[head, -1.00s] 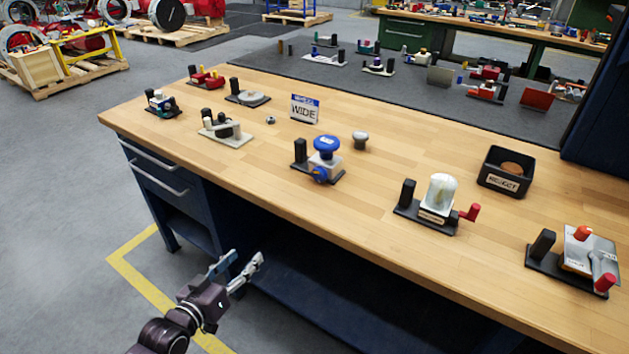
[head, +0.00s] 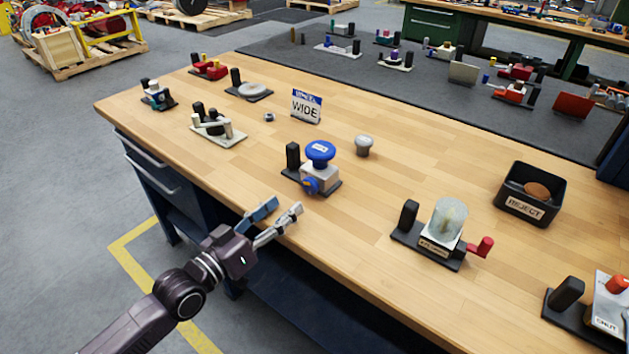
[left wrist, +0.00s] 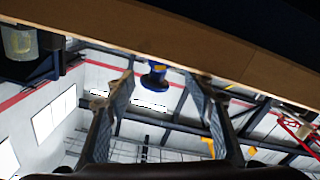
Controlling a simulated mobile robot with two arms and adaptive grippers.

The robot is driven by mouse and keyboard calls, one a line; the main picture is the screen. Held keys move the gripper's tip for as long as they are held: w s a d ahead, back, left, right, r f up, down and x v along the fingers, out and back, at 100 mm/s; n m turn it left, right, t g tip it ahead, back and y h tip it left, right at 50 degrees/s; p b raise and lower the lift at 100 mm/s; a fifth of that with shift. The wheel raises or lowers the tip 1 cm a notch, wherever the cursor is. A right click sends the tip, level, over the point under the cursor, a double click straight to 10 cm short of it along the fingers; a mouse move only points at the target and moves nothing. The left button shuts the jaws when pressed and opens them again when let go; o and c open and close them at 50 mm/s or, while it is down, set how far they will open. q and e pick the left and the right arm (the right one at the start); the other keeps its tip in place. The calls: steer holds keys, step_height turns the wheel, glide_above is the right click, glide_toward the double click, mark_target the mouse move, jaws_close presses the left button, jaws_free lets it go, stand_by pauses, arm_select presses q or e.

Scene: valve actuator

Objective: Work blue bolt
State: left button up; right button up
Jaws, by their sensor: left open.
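The fixture with a round blue top knob (head: 320,152) stands on a black base near the front middle of the bench, beside a black post. A blue bolt-like part (head: 310,186) sits low on its front side. Blue parts of a fixture also show in the left wrist view (left wrist: 153,77), between the fingers; I cannot tell which blue part is which there. My left gripper (head: 286,205) is open and empty at the bench's front edge, short of the fixture and apart from it. My right gripper is not in view.
The wooden bench (head: 390,185) has a grey mushroom-shaped knob (head: 364,145), a WIDE sign (head: 306,106), a clear-domed fixture with a red handle (head: 447,225) and a black REJECT bin (head: 531,196). Several fixtures stand at the far left. Bare wood lies right of the blue-knobbed fixture.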

mark_target(307, 186)
arm_select(q)
steer(key=shift+w+d, duration=0.15)
steer(key=shift+w, duration=0.05)
steer(key=shift+w+d, duration=0.15)
steer(key=shift+w, duration=0.1)
steer(key=x, duration=0.6)
steer(key=shift+w+d, duration=0.3)
steer(key=shift+w, duration=0.05)
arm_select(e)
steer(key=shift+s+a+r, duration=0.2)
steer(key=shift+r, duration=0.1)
arm_select(q)
steer(key=c, duration=1.2)
steer(key=shift+o, duration=0.2)
steer(key=shift+p, duration=0.3)
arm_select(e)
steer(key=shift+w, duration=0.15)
